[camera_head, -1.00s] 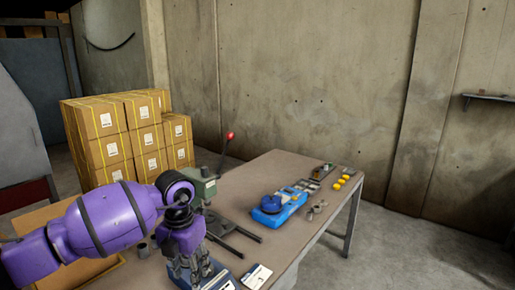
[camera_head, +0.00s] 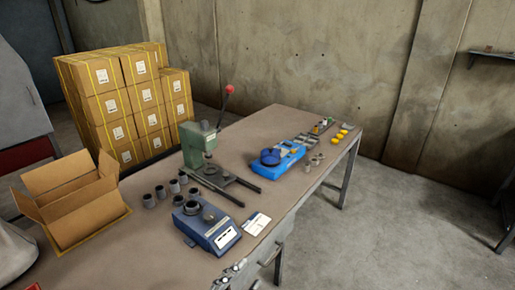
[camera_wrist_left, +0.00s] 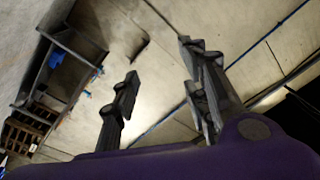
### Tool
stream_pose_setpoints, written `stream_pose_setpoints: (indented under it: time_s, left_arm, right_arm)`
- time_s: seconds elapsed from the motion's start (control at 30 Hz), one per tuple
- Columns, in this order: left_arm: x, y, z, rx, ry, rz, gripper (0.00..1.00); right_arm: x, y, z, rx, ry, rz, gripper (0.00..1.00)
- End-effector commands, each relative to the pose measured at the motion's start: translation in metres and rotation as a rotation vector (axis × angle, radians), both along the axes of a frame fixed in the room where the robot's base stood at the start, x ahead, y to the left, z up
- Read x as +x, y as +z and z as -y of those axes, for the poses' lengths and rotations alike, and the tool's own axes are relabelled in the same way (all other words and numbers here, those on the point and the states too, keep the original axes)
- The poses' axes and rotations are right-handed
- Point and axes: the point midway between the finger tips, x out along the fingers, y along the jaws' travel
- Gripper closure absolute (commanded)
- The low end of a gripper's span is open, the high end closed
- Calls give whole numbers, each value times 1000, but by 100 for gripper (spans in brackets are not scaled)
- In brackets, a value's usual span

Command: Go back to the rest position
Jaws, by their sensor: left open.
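My left gripper (camera_wrist_left: 160,65) shows in the left wrist view with its two dark fingers spread apart and nothing between them. Behind the fingers are a pale wall and a shelf-like frame, seen at a tilt. In the head view neither of my grippers shows.
The bench holds a green press (camera_head: 196,146) with a red-knobbed lever, a blue-grey device (camera_head: 207,228), a bright blue device (camera_head: 277,157) and several grey cups (camera_head: 149,200). An open cardboard box (camera_head: 75,200) stands at the left. Stacked cartons (camera_head: 120,95) are behind. Floor at right is clear.

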Motion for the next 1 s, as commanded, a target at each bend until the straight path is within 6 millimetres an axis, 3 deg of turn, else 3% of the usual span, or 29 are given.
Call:
stream_pose_setpoints:
  time_s: [0.03,0.1,0.2,0.4,0.5,0.6,1.0]
  left_arm:
    - [-13,-27,-27,-47,121,-123,59]
    - [-33,-64,-62,-93,265,-283,59]
    - [-75,-114,-101,-149,438,-498,59]
    - [-171,-185,-147,-232,669,-847,59]
    - [-206,-203,-155,-257,728,-954,59]
    - [-225,-211,-159,-270,759,-1012,59]
    - [-232,-214,-160,-273,767,-1032,59]
  right_arm:
    - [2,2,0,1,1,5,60]
    - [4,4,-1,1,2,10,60]
    - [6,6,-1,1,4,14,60]
    - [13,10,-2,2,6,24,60]
    - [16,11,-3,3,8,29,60]
    - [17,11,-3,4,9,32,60]
    - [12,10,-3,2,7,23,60]
